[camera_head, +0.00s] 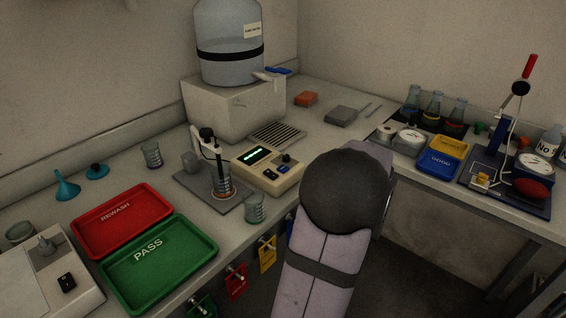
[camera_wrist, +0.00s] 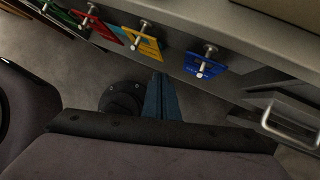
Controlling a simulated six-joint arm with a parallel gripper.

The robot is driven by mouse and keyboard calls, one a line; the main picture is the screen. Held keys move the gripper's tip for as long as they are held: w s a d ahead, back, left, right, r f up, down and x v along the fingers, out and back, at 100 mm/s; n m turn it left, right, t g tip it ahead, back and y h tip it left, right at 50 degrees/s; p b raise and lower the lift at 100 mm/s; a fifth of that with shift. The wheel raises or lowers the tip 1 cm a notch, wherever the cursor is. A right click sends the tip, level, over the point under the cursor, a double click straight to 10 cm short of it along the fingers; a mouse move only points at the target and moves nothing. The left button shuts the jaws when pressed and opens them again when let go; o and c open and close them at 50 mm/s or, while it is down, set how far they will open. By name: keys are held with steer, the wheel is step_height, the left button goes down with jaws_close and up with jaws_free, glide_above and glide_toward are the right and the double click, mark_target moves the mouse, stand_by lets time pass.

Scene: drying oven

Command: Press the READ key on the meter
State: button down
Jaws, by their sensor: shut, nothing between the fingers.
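The meter (camera_head: 268,174) is a cream box with a lit green display (camera_head: 256,154) on the bench in the head view. It has a small blue key (camera_head: 286,158) and dark controls; I cannot read which is READ. A probe on a stand (camera_head: 208,136) dips into a beaker (camera_head: 222,182) at its left. My gripper (camera_wrist: 159,77) shows in the wrist view as narrow blue-grey fingers, shut and empty, with the bench's front edge and hooks beyond. In the head view my arm hides it. The meter is not in the wrist view.
A beaker (camera_head: 255,208) stands in front of the meter. Red (camera_head: 154,195) and green (camera_head: 207,232) trays lie to the left. Hooks with coloured tags (camera_wrist: 206,66) stick out from the bench front. A drawer handle (camera_wrist: 290,128) is at right in the wrist view.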

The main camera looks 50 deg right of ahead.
steer(key=w+d+r+n+t+h+p, duration=0.1)
steer(key=w+d+r+n+p, duration=0.15)
steer(key=r+p, duration=0.35)
steer(key=w+d+r+n+t+h+p, duration=0.1)
steer(key=w+d+r+n+p, duration=0.2)
steer(key=r, duration=0.5)
step_height(320, 180, up, 9)
steer(key=n+t+p, duration=0.2)
steer(key=n+p, duration=0.1)
steer(key=p, duration=1.9)
glide_above(287, 171)
steer(key=shift+r, duration=0.2)
steer(key=shift+f, duration=0.15)
step_height(287, 171, down, 7)
steer(key=b, duration=0.5)
steer(key=shift+f+b, duration=0.7)
steer(key=shift+f, duration=0.1)
steer(key=shift+f, duration=0.25)
steer(key=shift+f+b, duration=0.2)
steer(key=shift+b, duration=0.35)
